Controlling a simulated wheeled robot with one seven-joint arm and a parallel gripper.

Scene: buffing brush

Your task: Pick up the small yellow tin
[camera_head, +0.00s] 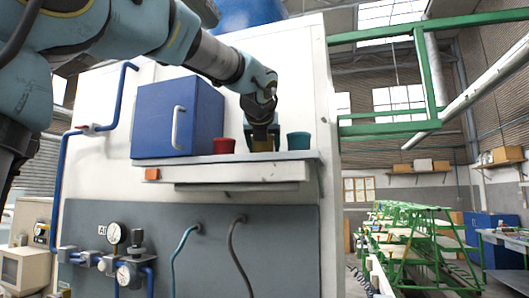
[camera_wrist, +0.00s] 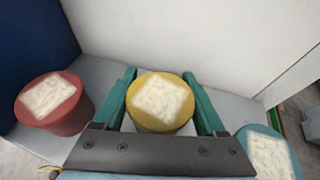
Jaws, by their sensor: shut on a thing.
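The small yellow tin (camera_wrist: 160,122) is round, with a pale square patch on its top. It sits between the green fingers of my gripper (camera_wrist: 160,105) in the wrist view, and the gripper is shut on it. In the head view my gripper (camera_head: 262,136) points down at the shelf, and only a little of the yellow tin (camera_head: 263,145) shows behind it. I cannot tell whether the tin touches the shelf.
The shelf (camera_head: 235,171) juts from a white wall panel. A red tin (camera_head: 223,146) stands left of my gripper and a teal tin (camera_head: 299,141) right. A blue cabinet (camera_head: 160,122) stands on the shelf's left part. The white wall is close behind.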

